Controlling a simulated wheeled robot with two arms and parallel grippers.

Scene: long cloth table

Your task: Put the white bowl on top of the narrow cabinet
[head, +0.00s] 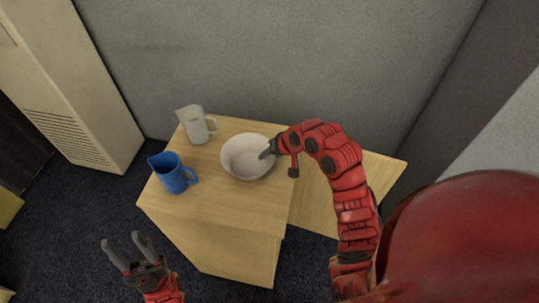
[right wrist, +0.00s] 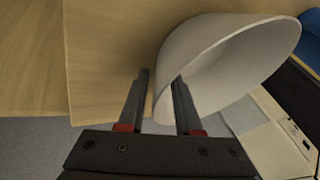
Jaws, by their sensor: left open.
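The white bowl (head: 249,157) sits upright on the light wood top of a cabinet (head: 235,203), near its right side. I cannot tell if this is the narrow cabinet. My right gripper (head: 266,154) is at the bowl's right rim. In the right wrist view the bowl (right wrist: 225,60) has its wall between the two fingers of my right gripper (right wrist: 162,95), one finger inside and one outside. I cannot tell whether they press on it. My left gripper (head: 124,246) is open and empty, low and left of the cabinet.
A blue pitcher (head: 172,173) and a grey-white jug (head: 196,124) stand on the same top, left of the bowl. A lower wooden surface (head: 318,202) lies at the right. A tall beige unit (head: 75,85) stands at the left. The front of the top is clear.

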